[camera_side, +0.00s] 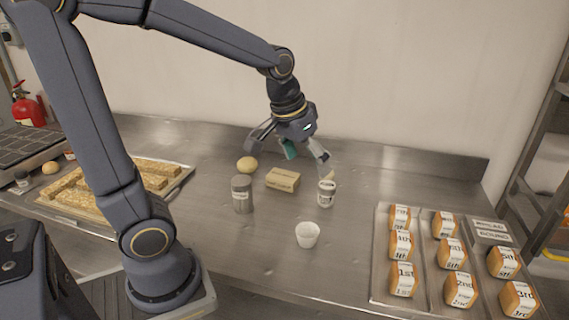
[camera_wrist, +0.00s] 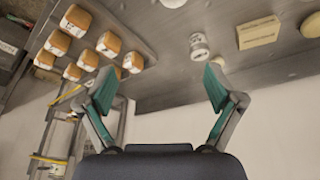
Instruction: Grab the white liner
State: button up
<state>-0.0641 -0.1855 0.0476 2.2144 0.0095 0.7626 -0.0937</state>
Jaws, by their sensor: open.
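The white liner (camera_side: 307,235) is a small empty white cup standing upright on the steel counter, at the front middle in the side view. In the wrist view a white round shape at the top edge (camera_wrist: 172,2) looks like the liner, mostly cut off. My gripper (camera_side: 290,160) is open and empty, raised above the back of the counter, behind and apart from the liner. Its two teal-padded fingers stand wide apart in the wrist view (camera_wrist: 160,88), with nothing between them.
A labelled white tub (camera_side: 327,193) stands between my gripper and the liner. Trays of labelled loaves (camera_side: 377,262) are at right. Counter around the liner is clear.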

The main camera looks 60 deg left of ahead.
notch_tip(320, 180, down, 7)
jog(key=w+a+g, duration=0.2)
send_near(308, 230)
jog(key=d+f, duration=0.1)
jog(key=d, duration=0.1)
jog(key=shift+n, duration=0.4)
jog(key=shift+w+a+f, duration=0.1)
jog(key=shift+a+f, duration=0.05)
jog(key=shift+f, duration=3.15)
jog(key=shift+c, duration=0.2)
jog(key=c, duration=0.7)
